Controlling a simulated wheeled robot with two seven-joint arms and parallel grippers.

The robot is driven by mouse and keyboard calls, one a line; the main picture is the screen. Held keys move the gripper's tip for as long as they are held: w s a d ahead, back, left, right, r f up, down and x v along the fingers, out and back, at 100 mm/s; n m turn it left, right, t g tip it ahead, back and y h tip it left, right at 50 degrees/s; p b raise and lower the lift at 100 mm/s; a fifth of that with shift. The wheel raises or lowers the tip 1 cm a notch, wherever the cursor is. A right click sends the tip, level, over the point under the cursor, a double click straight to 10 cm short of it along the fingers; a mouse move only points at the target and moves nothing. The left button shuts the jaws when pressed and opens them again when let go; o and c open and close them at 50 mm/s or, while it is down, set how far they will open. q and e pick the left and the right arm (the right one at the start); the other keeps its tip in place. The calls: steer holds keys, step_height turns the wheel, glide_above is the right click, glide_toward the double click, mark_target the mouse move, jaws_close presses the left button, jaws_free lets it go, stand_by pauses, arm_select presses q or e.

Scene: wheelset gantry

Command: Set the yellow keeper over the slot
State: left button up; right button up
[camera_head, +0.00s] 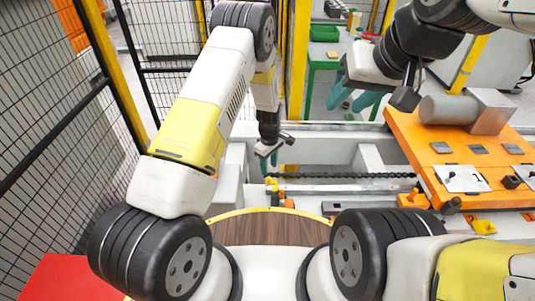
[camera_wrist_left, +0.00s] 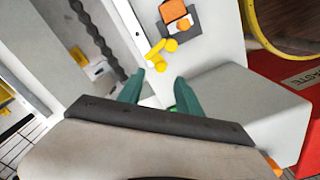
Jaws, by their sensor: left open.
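My left gripper (camera_head: 270,158) hangs above the pale gantry frame in the head view, pointing down. In the left wrist view its two teal fingers (camera_wrist_left: 158,92) are apart with nothing between them. A small yellow part (camera_head: 271,183) lies on the frame just below it; yellow pieces also show beyond the fingertips in the left wrist view (camera_wrist_left: 160,52). Another yellow part (camera_head: 483,227) sits below the orange table at the right. I cannot tell which is the keeper, and the slot is not clearly seen. My right gripper (camera_head: 353,97) is raised near the orange table, its teal fingers apart.
The orange table (camera_head: 423,150) at the right carries a grey cylinder and block (camera_head: 448,109) and metal plates (camera_head: 462,179). A dark chain (camera_head: 345,175) runs along the frame. An orange piece (camera_head: 288,201) lies near the yellow part. Mesh fencing (camera_head: 45,130) stands at the left.

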mark_target(269, 177)
arm_select(q)
step_height(269, 177, down, 6)
stand_by(0.4)
jaws_close()
